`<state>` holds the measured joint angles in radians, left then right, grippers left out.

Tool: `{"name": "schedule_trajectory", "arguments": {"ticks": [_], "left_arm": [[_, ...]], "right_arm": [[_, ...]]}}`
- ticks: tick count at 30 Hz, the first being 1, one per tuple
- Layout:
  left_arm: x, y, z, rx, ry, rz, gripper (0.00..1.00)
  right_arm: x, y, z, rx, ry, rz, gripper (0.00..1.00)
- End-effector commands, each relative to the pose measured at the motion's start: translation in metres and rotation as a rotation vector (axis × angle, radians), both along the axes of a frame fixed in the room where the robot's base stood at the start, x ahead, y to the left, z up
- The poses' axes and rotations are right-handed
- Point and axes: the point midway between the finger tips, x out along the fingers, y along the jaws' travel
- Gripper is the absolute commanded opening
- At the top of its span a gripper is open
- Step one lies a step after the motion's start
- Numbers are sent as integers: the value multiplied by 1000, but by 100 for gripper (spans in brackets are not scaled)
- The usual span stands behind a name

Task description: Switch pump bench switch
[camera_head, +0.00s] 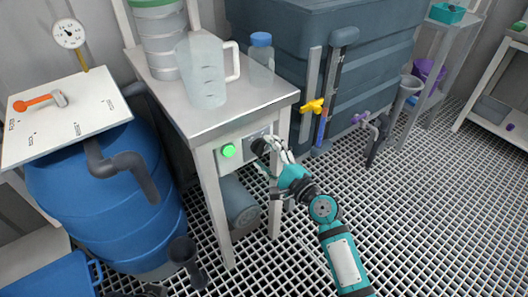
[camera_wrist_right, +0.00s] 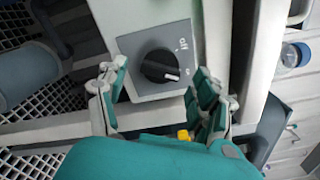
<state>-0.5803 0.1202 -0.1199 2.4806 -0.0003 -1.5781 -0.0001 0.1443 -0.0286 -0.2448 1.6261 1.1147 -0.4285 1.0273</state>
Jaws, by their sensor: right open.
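The pump bench switch (camera_wrist_right: 158,66) is a black rotary knob on a grey square plate (camera_wrist_right: 185,36). Its white pointer mark faces the lower right in the right wrist view, and "off" is printed above that mark. In the head view the switch (camera_head: 259,146) is on the bench front, partly covered by my right gripper (camera_head: 272,158). My right gripper is open, and in the wrist view its two fingers (camera_wrist_right: 158,84) stand on either side of the knob with visible gaps. Whether the fingertips reach the knob's depth is unclear. My left gripper is not in view.
A green round light (camera_head: 228,150) is left of the switch. The bench top (camera_head: 215,118) holds a clear jug (camera_head: 204,75) and a blue-capped bottle (camera_head: 261,55). A blue barrel (camera_head: 100,205) is at left; a yellow valve handle (camera_head: 313,106) is right. Grating floor right is open.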

Motion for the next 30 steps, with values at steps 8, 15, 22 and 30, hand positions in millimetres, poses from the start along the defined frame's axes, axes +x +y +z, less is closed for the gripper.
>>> {"name": "schedule_trajectory", "arguments": {"ticks": [8, 15, 22, 30], "left_arm": [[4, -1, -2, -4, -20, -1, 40], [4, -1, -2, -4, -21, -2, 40], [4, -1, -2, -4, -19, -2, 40], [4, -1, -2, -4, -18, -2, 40]], "right_arm": [[14, 10, 0, -2, 1, 0, 67], [14, 10, 0, -2, 1, 0, 65], [14, 10, 0, -2, 1, 0, 35], [14, 10, -1, -3, -1, 0, 11]]}}
